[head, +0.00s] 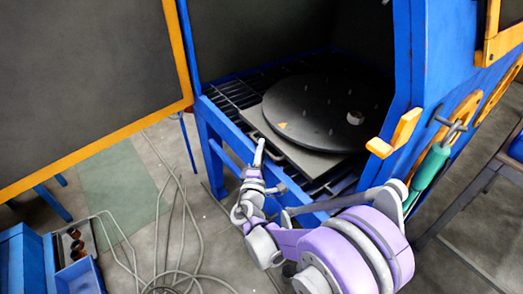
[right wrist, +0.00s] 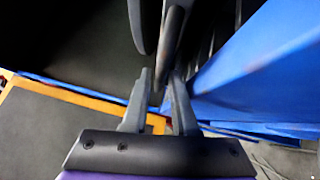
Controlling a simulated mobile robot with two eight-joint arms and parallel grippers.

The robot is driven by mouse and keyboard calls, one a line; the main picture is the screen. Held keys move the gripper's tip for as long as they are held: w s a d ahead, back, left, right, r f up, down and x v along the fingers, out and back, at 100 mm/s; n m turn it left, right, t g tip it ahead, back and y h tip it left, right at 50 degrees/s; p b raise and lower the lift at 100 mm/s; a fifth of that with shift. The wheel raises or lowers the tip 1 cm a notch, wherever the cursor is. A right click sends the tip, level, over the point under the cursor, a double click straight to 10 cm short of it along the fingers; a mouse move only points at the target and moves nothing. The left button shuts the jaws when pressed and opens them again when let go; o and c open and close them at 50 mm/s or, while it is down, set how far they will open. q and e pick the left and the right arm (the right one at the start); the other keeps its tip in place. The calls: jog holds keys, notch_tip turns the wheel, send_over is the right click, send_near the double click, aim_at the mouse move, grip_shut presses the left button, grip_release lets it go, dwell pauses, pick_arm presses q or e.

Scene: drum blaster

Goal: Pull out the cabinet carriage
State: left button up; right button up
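The cabinet carriage (head: 297,153) is a grey plate inside the blue cabinet (head: 408,60), carrying a round dark turntable (head: 318,112). A thin handle bar shows at its front edge. My right gripper (head: 259,152) is at the cabinet opening, by this front edge. In the right wrist view its two fingers (right wrist: 163,82) stand apart, one on each side of a dark bar (right wrist: 172,40), which looks like the handle. I see no clear grip on the bar. My left gripper is not in view.
The cabinet's dark, orange-edged door (head: 85,75) stands open at the left. A blue front rail (head: 228,128) runs below the opening. Loose cables (head: 172,250) lie on the floor. A green-handled tool (head: 430,168) hangs on the right side. A blue box (head: 80,277) stands at lower left.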

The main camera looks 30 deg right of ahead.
grip_shut()
dwell(1.4)
